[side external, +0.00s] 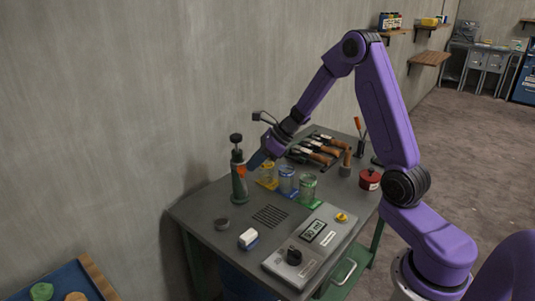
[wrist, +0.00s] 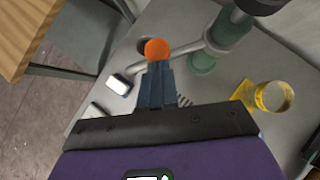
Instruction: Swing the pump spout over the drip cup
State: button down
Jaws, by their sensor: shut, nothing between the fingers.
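The pump (side external: 239,188) is an upright green bottle with a black knob, at the left of the grey workbench. In the wrist view the pump (wrist: 232,27) is at the upper right. The orange tip also shows in the side view (side external: 241,171). A small dark round cup (side external: 222,224), apparently the drip cup, sits in front of the pump; it is partly visible beyond the spout (wrist: 117,46). My gripper (wrist: 158,68) is shut and empty, its fingertips at the orange ball; contact is unclear.
Several glass jars (side external: 287,179) stand on coloured mats right of the pump. Tools (side external: 315,151) lie at the back. A wall stands close behind the bench.

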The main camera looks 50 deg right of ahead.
jog(key=a+m, duration=0.1)
jog(key=w+a+m+t+h, duration=0.1)
jog(key=shift+a+m+h, duration=0.3)
jog(key=w+a, duration=0.2)
jog(key=shift+w+a, duration=0.1)
jog(key=shift+a, duration=0.2)
jog(key=shift+w+a+r, duration=0.1)
jog(key=shift+w+a, duration=0.05)
jog(key=shift+a, duration=0.1)
dwell(0.3)
jog(key=s+d+r, duration=0.2)
jog(key=s+r, duration=0.6)
jog(key=s, duration=0.2)
jog(key=shift+s+d, duration=0.35)
